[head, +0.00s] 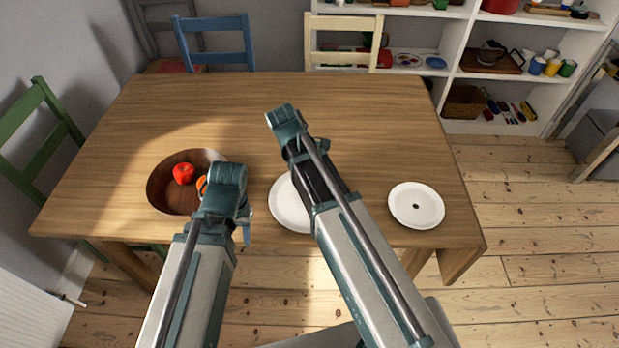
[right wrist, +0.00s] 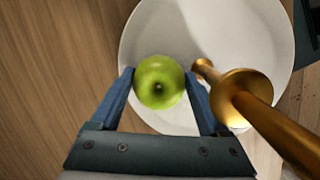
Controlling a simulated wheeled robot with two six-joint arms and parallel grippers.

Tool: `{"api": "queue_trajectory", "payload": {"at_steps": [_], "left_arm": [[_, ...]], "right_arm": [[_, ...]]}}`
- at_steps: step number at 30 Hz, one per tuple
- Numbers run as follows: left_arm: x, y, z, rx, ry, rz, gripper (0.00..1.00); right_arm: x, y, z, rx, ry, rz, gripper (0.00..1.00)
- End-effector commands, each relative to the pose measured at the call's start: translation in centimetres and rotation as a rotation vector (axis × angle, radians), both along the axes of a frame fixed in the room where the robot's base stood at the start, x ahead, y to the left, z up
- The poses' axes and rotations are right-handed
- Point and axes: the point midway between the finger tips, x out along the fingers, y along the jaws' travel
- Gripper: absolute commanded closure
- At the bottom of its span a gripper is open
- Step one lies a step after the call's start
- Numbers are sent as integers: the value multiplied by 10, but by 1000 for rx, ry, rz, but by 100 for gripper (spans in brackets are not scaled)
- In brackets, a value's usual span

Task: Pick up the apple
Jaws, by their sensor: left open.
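A green apple (right wrist: 159,82) is on a white plate (right wrist: 220,40) in the right wrist view. My right gripper (right wrist: 158,80) has one blue finger on each side of it, very close to its skin; whether they touch cannot be told. In the head view the green apple is hidden, and my right arm partly covers the middle plate (head: 286,208). My left gripper (head: 246,234) is open, pointing down near the table's front edge, partly hidden by my arm. A red, apple-like fruit (head: 184,174) lies in a brown bowl (head: 160,196).
A golden rod-like object with a flange (right wrist: 240,92) stands close beside my right finger. Another white plate (head: 425,192) is at the right of the wooden table (head: 380,110). An orange fruit (head: 202,185) lies in the bowl. The table's back is clear.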

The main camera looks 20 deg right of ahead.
Motion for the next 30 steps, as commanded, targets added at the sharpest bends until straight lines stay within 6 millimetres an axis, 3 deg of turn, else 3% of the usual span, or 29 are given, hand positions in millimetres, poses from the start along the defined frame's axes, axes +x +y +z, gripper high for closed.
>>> {"api": "queue_trajectory", "payload": {"at_steps": [1,5,14,30], "left_arm": [[0,0,0,0,0,0,55],[0,0,0,0,0,0,55],[0,0,2,0,0,0,55],[0,0,29,0,0,0,55]], "right_arm": [[0,0,0,0,0,0,58],[0,0,0,0,0,0,81],[0,0,2,0,0,0,81],[-1,4,29,0,1,-3,81]]}}
